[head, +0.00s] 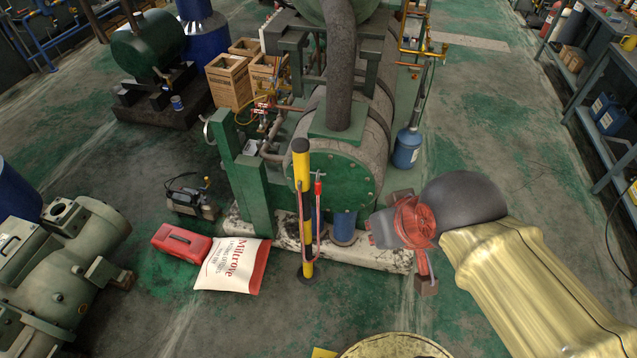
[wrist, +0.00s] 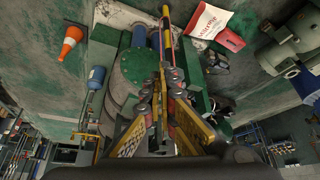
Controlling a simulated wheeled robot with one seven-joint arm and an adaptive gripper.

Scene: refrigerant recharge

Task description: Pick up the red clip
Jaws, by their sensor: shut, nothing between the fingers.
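The red clip (head: 318,187) appears as a small red piece at the top of a thin cable beside a yellow-and-black post (head: 303,205), in front of the green tank. In the wrist view the post (wrist: 167,28) rises just beyond my fingers, and I cannot make out the clip clearly there. My gripper (wrist: 167,75) is shut and empty, its fingertips together. In the head view my gripper end is to the right of the post and apart from it, partly hidden by my wrist.
A red case (head: 181,243) and a white-and-red sack (head: 232,265) lie on the floor left of the post. A green tank (head: 335,160) on a pale base stands behind it. A blue cylinder (head: 407,149) is at the right. The floor in front is mostly clear.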

